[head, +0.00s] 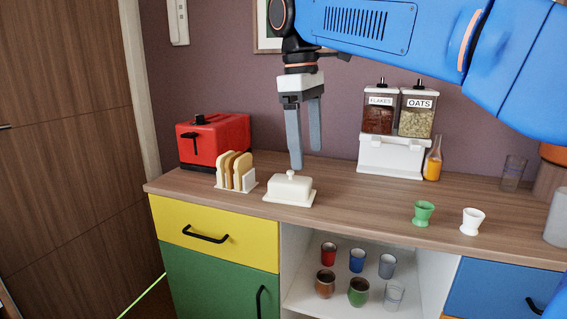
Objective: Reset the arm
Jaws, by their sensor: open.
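My gripper (305,150) points down with its two grey fingers apart and nothing between them. It hangs in front of the wall, above the back of the wooden counter. In the picture its longer finger ends just above the white butter dish (290,188); I cannot tell the exact gap in depth. My blue arm reaches in from the upper right.
A red toaster (213,141) and a rack of toast slices (237,172) stand left. Several cups fill the open shelf (310,308) below.

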